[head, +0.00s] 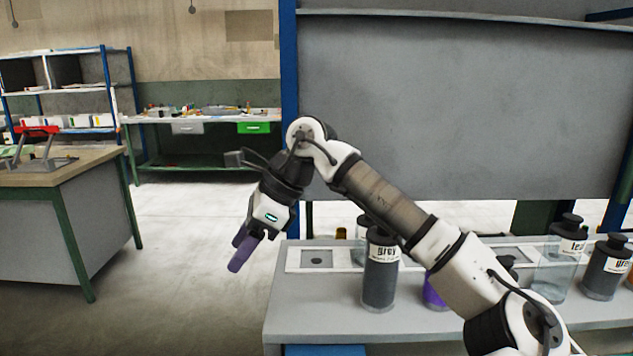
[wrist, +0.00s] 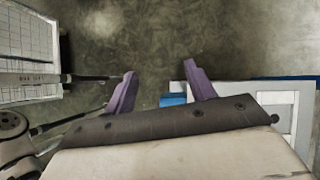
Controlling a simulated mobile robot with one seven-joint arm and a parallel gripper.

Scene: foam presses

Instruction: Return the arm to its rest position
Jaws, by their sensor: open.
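My gripper (head: 242,247) has purple fingers and hangs pointing down, to the left of the grey workbench (head: 300,318). It is empty and apart from everything around it. My arm reaches from the lower right up to a bent elbow and then down to the gripper. It covers part of the bench and some of the bottles on it.
A dark grey press bottle (head: 380,275) stands on the bench close to my arm. A purple one (head: 433,291) is partly hidden behind the arm. More bottles, including a dark one (head: 606,270), stand at the right. Floor (head: 180,270) left of the bench is clear.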

